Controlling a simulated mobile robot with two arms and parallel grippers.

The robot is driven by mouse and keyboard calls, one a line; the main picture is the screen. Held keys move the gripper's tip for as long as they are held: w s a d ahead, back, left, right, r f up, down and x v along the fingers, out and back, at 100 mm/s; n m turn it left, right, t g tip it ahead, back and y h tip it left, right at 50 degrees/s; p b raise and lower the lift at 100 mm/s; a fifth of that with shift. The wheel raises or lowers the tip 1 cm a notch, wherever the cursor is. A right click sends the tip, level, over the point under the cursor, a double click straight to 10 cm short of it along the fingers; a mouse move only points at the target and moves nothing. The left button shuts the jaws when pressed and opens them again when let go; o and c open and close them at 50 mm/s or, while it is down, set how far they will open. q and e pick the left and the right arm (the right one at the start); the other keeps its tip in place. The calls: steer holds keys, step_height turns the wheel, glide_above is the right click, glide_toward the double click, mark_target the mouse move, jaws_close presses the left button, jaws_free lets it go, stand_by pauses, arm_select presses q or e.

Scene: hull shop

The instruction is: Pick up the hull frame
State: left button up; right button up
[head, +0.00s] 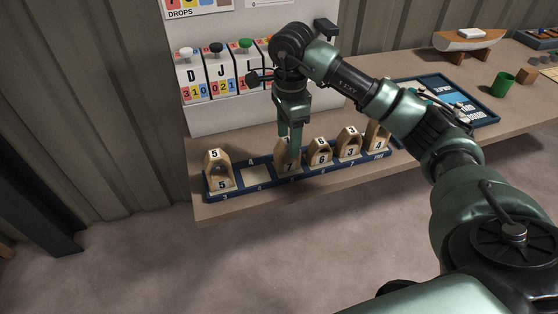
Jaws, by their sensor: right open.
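Several wooden hull frames with number labels stand upright in a blue rack (240,188) along the table's front. The frame labelled 5 (218,172) stands at the left end. The frame labelled 7 (288,167) stands right of an empty pale slot (257,175). The frame labelled 6 (320,154), the one labelled 3 (348,146) and the one labelled 4 (378,136) follow to the right. My right gripper (290,152) points down at the frame labelled 7, is open, and hides much of its top. Whether the fingers touch it cannot be told. My left gripper is out of view.
Lettered panels with coloured number tags (218,75) stand behind the rack. A blue tray (450,97), a green cup (502,85) and a model hull on a stand (468,42) are farther right on the table (215,207). My right arm covers part of the right side.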

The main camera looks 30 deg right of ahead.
mark_target(287, 152)
steer(key=f, duration=0.3)
steer(key=f+p, duration=0.1)
steer(key=f, duration=0.1)
steer(key=shift+w+f, duration=0.25)
steer(key=shift+f, duration=0.1)
jaws_close()
